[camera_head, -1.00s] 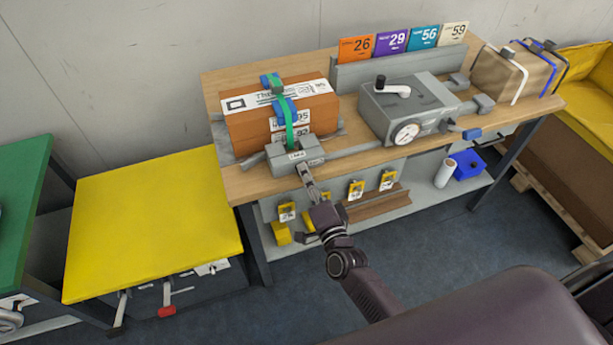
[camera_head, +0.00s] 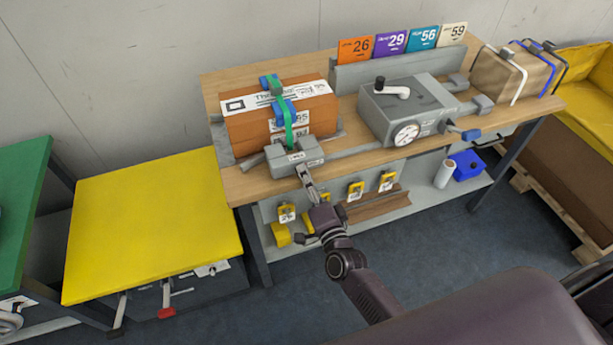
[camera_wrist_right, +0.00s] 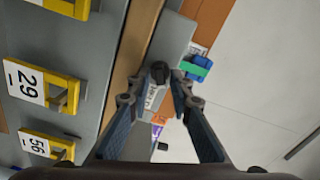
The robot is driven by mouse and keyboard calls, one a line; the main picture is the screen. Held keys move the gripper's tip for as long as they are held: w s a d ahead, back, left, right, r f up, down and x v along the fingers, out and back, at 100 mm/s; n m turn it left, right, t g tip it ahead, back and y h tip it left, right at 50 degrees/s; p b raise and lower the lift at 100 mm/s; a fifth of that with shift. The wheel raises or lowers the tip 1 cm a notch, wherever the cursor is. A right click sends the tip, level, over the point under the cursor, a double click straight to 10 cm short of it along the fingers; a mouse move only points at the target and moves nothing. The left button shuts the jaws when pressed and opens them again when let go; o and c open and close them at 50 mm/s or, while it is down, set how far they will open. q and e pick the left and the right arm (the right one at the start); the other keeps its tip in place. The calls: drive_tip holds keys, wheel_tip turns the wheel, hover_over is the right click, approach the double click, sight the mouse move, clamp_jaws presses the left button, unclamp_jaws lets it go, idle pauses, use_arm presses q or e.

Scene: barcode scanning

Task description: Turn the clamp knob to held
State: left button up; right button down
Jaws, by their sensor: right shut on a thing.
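The grey clamp block (camera_head: 284,157) sits at the front edge of the wooden bench, in front of a brown parcel (camera_head: 250,122) with a green strap (camera_head: 289,125). My right gripper (camera_head: 301,167) reaches up to the front of this block. In the right wrist view, the dark clamp knob (camera_wrist_right: 159,72) shows between the tips of my right gripper (camera_wrist_right: 158,92), which is shut on it. The small white label (camera_wrist_right: 151,97) beside the knob is too small to read. My left gripper is not in view.
A grey box with a crank and dial (camera_head: 405,108) stands right of the clamp. Numbered coloured cards (camera_head: 391,41) stand behind. A yellow-topped table (camera_head: 150,215) is at the left.

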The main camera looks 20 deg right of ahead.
drive_tip(key=shift+s+a+f, duration=0.1)
drive_tip(key=shift+a+f, duration=0.15)
drive_tip(key=shift+f, duration=0.05)
drive_tip(key=c, duration=2)
unclamp_jaws()
drive_tip(key=shift+c, duration=0.2)
drive_tip(key=shift+r, duration=0.1)
drive_tip(key=s+p, duration=0.2)
drive_tip(key=s, duration=0.6)
drive_tip(key=shift+s+d+r, duration=0.25)
drive_tip(key=shift+s+d, duration=0.1)
drive_tip(key=shift+s, duration=0.05)
